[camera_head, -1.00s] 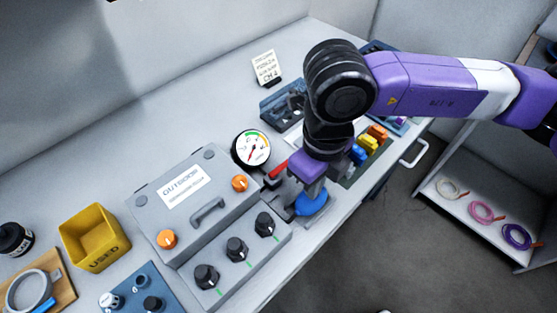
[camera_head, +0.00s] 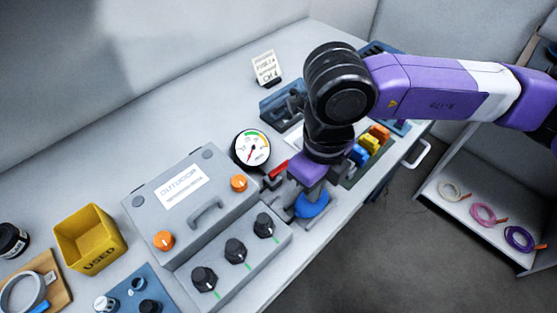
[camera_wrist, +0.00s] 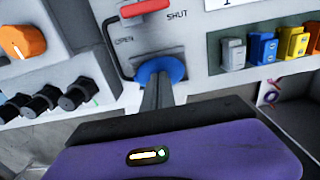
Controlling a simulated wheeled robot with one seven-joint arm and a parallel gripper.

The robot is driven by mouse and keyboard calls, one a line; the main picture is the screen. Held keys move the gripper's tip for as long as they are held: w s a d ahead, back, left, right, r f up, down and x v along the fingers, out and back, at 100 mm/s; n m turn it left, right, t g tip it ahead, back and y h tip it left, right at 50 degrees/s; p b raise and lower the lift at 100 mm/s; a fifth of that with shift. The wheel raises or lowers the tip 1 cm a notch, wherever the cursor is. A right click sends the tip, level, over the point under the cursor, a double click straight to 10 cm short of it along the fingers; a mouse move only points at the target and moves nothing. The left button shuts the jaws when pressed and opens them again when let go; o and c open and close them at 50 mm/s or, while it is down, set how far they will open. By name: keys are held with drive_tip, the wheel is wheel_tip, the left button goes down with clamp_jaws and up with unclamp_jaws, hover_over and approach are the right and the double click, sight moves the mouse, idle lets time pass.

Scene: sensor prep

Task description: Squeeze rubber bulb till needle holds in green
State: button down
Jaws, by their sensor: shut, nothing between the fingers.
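The blue rubber bulb (camera_head: 312,207) is at the front edge of the bench, partly hidden behind my gripper. In the wrist view the blue bulb (camera_wrist: 172,66) shows around the tips of my fingers. My gripper (camera_wrist: 158,82) is shut with nothing between its fingers. Its tips are at the bulb; whether they press on it I cannot tell. The round white gauge (camera_head: 252,148) stands behind and left of the bulb. It has a green band at the top and yellow to orange at the right. Its red needle points to the lower left, outside the green.
A red lever (camera_wrist: 144,8) is just behind the bulb, with OPEN and SHUT labels. A grey case (camera_head: 183,215) and a row of black knobs (camera_head: 235,250) are at the left. Coloured blocks (camera_head: 369,145) are at the right. A yellow USED bin (camera_head: 91,240) stands further left.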

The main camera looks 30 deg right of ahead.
drive_tip(key=shift+r, duration=0.1)
idle(0.3)
drive_tip(key=shift+r+p, duration=1.4)
drive_tip(key=shift+r, duration=2)
